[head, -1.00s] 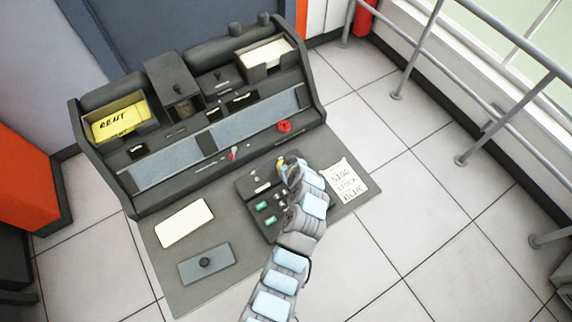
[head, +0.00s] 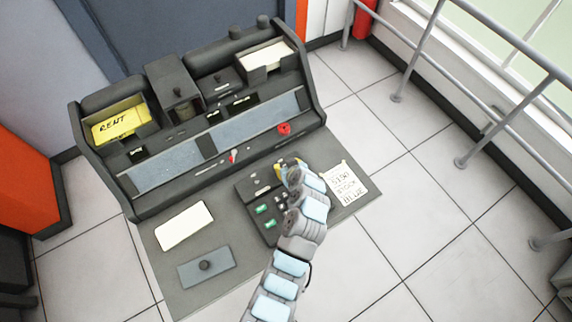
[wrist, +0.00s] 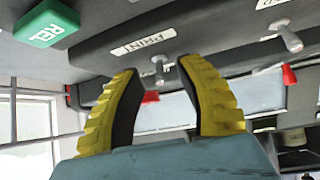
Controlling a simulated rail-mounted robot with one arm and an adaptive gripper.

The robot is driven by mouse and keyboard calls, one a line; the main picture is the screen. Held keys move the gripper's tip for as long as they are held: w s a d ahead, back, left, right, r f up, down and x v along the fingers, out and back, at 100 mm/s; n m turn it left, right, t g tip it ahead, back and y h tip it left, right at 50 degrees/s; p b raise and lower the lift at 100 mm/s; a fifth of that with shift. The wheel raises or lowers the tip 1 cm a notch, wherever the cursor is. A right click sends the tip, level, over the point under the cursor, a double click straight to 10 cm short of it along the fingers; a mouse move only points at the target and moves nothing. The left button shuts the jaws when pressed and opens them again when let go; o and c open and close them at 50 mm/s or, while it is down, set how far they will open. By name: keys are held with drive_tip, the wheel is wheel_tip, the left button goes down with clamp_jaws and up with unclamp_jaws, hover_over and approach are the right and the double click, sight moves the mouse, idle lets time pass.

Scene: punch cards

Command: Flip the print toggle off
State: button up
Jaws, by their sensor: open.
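The print toggle (wrist: 160,62) is a small silver lever beside a white PRINT label (wrist: 143,41) on a dark control box. My gripper (wrist: 157,72) has two yellow ribbed fingers, spread apart and empty. In the wrist view the toggle shows between the fingertips, just beyond them; I cannot tell whether they touch it. In the head view my gripper (head: 287,162) is over the upper right of the control box (head: 250,187), and my arm hides the toggle there.
A second silver toggle (wrist: 286,36) and a green REL button (wrist: 47,22) flank the print toggle. Behind stands a dark console (head: 207,145) with a red knob (head: 284,128). A written note (head: 346,184) lies right of my gripper; a white card (head: 184,225) lies left.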

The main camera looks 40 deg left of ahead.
drive_tip(key=v, duration=1.1)
drive_tip(key=shift+d+r, duration=0.1)
drive_tip(key=shift+d, duration=0.05)
idle(0.4)
